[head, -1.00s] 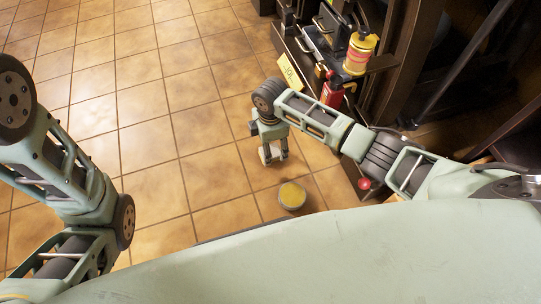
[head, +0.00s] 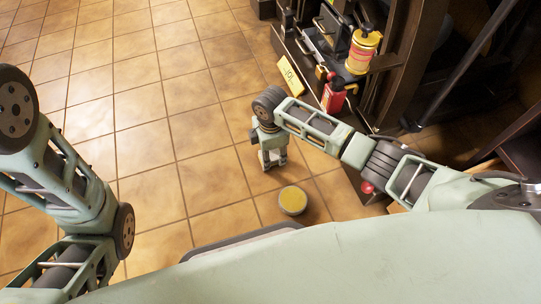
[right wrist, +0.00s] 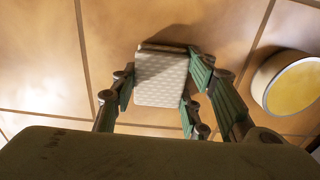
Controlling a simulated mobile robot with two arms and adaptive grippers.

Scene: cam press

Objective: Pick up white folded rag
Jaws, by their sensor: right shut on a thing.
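The white folded rag (right wrist: 162,80) shows in the right wrist view as a pale, patterned, roughly rectangular block. My right gripper (right wrist: 160,92) has its green fingers on both sides of it, closed on its edges. In the head view my right gripper (head: 272,160) points down low over the tiled floor, and the rag is mostly hidden by its fingers. I cannot tell whether the rag is clear of the floor. My left arm's links show at the left of the head view, but its gripper is out of view.
A round tin with a yellow top (head: 293,200) stands on the floor close to my right gripper; it also shows in the right wrist view (right wrist: 290,83). A yellow sign (head: 290,76), a red object (head: 333,97) and dark machinery stand beyond my right arm. Open floor lies left.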

